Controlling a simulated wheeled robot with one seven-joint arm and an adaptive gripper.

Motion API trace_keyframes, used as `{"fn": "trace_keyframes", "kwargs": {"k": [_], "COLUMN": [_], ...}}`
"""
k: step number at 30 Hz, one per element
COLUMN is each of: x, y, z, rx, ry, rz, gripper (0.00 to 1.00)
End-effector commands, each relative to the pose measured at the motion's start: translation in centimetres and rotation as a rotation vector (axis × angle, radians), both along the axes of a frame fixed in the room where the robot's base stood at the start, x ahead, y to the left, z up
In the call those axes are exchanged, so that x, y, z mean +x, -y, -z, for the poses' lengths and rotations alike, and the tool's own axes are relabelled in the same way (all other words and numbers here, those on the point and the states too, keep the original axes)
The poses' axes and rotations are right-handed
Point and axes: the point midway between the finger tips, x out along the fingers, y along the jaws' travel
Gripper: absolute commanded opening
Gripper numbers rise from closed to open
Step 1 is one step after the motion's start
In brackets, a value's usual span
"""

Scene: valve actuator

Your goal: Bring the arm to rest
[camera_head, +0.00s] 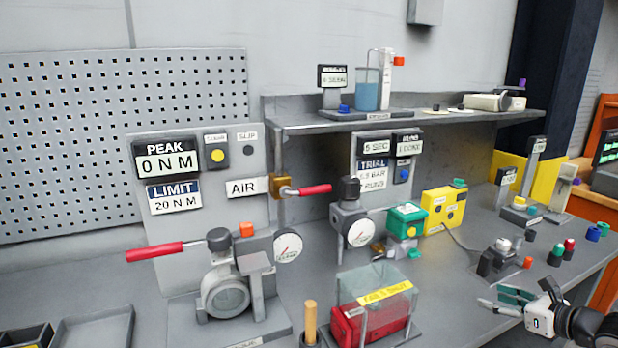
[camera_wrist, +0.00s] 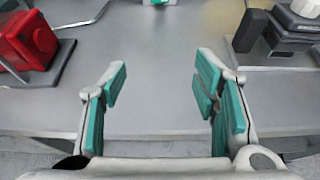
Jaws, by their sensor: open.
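My gripper (camera_head: 503,302) is at the lower right in the head view, low over the front edge of the bench. In the wrist view my gripper (camera_wrist: 160,105) has its teal-padded fingers spread wide. Nothing is between them except bare grey bench top and its front edge. My gripper touches none of the devices in either view.
The grey bench (camera_head: 455,320) carries a valve with a red lever (camera_head: 154,251), a clear box with a red block (camera_head: 372,310), and a green-and-yellow device (camera_head: 406,220). A dark block device (camera_head: 490,262) stands close behind my gripper.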

Motion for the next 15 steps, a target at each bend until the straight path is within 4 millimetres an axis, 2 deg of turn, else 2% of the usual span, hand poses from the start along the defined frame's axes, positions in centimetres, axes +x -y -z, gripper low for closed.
{"fn": "trace_keyframes", "kwargs": {"k": [8, 15], "x": [0.3, 0.2], "y": [-3.0, -7.1], "z": [-2.1, -4.6], "rx": [-0.092, -0.211], "ry": [0.003, 0.010], "rz": [-0.121, -0.280], "gripper": [0.55, 0.55]}}
